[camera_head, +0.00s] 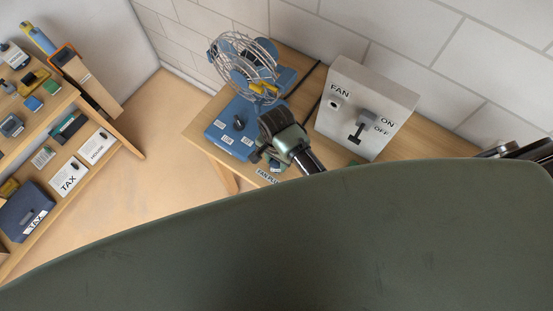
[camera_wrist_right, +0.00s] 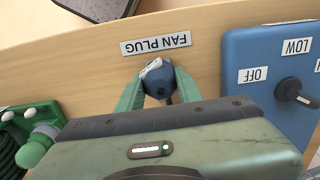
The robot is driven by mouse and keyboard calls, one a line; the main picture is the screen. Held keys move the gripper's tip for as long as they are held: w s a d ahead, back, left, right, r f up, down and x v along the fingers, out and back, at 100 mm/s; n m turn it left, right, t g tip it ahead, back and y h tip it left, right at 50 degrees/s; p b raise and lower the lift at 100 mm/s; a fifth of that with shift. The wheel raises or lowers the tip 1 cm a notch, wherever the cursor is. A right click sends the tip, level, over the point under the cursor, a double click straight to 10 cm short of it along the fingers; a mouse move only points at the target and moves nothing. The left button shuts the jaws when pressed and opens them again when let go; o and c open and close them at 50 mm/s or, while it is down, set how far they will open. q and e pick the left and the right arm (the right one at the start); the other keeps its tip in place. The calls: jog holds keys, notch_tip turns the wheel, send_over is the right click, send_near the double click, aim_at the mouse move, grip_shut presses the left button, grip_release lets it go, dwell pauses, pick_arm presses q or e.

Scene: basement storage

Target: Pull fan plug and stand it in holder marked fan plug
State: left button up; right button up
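The blue plug (camera_wrist_right: 157,82) with a white tag sits between the fingers of my right gripper (camera_wrist_right: 159,88), which look closed against its sides. It is right by the "FAN PLUG" label (camera_wrist_right: 156,44). Whether it rests in a holder is hidden under the gripper. In the head view my right gripper (camera_head: 272,160) is low at the table's front edge, beside the fan's base. The fan (camera_head: 246,66) stands at the back left of the table. The grey switch box (camera_head: 390,95) marked FAN has a round socket (camera_head: 335,101) with no plug visible in it. My left gripper is out of view.
The wooden table (camera_head: 205,125) stands against a white block wall. A shelf (camera_head: 100,150) with labelled boxes and tools is at left. In the wrist view a green coiled item (camera_wrist_right: 35,135) lies left and the fan's blue base (camera_wrist_right: 265,70) right. My own dark green body covers the foreground.

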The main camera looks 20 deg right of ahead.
jog(key=o, duration=0.4)
jog(key=shift+o, duration=0.2)
jog(key=shift+r, duration=0.1)
notch_tip(320, 180, up, 8)
jog(key=shift+f+b, duration=0.15)
jog(key=shift+b, duration=0.4)
dwell(0.4)
